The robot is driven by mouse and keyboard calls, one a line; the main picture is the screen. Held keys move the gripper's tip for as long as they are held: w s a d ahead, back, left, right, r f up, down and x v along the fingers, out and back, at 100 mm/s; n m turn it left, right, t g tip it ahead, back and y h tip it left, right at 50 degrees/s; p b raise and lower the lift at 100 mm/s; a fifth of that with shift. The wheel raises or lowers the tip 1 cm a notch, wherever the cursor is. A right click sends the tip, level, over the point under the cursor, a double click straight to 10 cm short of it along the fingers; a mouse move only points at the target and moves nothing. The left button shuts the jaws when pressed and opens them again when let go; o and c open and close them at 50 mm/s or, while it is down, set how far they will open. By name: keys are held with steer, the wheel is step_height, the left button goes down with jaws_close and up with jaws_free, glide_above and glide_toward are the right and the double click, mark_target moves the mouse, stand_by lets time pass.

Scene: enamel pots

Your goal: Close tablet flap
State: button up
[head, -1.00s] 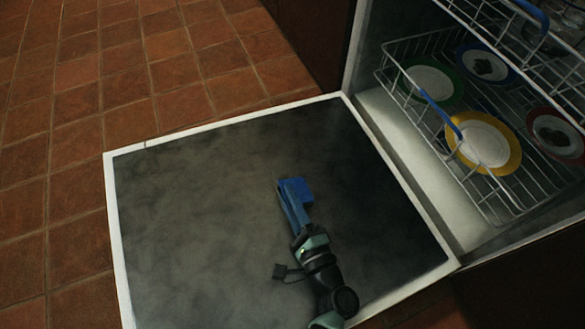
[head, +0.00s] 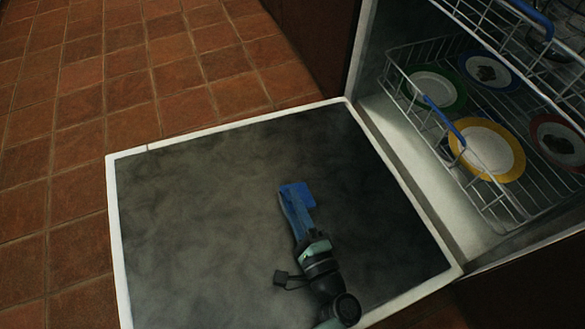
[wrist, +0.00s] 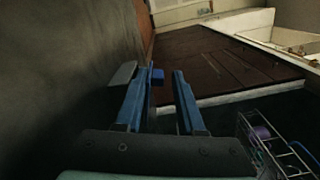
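The open dishwasher door (head: 200,230) lies flat with its dark, mottled inner face up. My gripper (head: 297,192) is over the middle-right part of this face in the head view. In the wrist view, my gripper's (wrist: 160,80) two blue fingers stand apart, with nothing seen held between them. A small grey plate (wrist: 122,74), possibly the tablet flap, is beside the left finger's tip, in front of the grey door face. Whether it touches the finger, and how far it is open, I cannot tell. No flap is clear in the head view.
The lower rack (head: 480,195) holds several plates, including a yellow-rimmed plate (head: 487,150), inside the dishwasher at the right. Another rack (head: 500,35) is above it. Tiled floor (head: 90,90) lies open beyond the door's left and far edges.

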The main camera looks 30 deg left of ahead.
steer(key=shift+s+a+f, duration=0.2)
steer(key=shift+a+f, duration=0.05)
steer(key=shift+a, duration=0.05)
